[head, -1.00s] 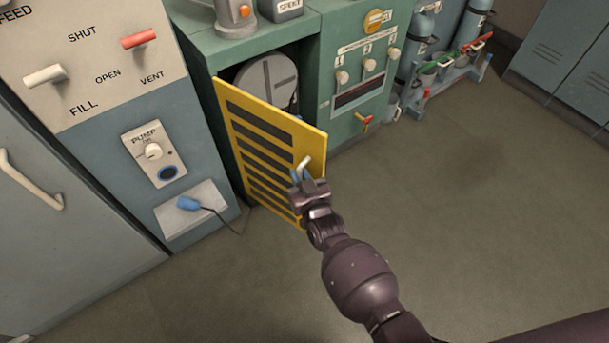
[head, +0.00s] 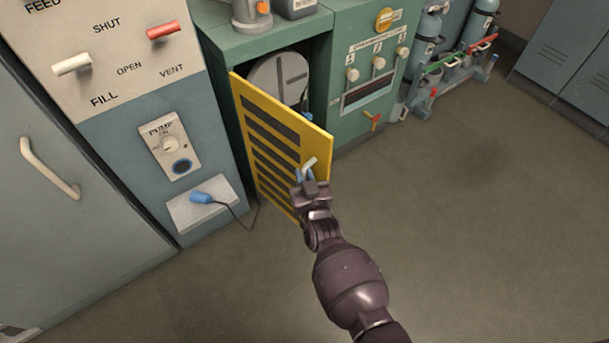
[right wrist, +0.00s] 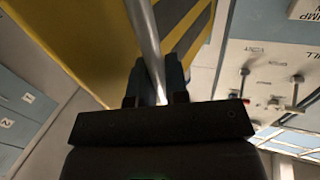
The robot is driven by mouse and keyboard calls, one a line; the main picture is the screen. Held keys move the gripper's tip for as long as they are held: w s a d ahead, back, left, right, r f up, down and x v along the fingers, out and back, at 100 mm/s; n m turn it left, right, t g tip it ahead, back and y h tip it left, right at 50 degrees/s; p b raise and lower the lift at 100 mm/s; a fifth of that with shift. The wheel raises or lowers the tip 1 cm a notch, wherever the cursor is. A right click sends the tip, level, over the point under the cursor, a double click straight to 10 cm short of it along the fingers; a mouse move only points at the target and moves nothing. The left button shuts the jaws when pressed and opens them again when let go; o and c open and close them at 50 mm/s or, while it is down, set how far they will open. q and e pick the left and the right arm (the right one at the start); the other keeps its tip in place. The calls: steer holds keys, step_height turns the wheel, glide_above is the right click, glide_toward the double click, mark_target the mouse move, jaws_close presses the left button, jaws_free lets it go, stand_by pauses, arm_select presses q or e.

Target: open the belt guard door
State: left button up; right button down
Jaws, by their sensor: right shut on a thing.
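The belt guard door (head: 264,118) is a yellow slatted panel on the green machine. It stands partly open, swung out from its left side, and the round grey wheel (head: 278,82) shows in the opening behind it. A pale bar handle (head: 309,165) is near the door's free right edge. My right gripper (head: 304,177) is shut on this handle. In the right wrist view the handle (right wrist: 146,45) runs between the two fingers, with the yellow door (right wrist: 85,40) behind it. My left gripper is not in view.
A blue-grey cabinet with a pump switch panel (head: 170,145) and a blue plug (head: 202,197) on a cable stands left of the door. Gas cylinders (head: 428,38) stand in a rack at the back right. The floor (head: 470,220) at right is clear.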

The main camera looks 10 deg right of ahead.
steer(key=c, duration=1.1)
jaws_free()
steer(key=shift+c, duration=0.2)
steer(key=shift+s, duration=0.15)
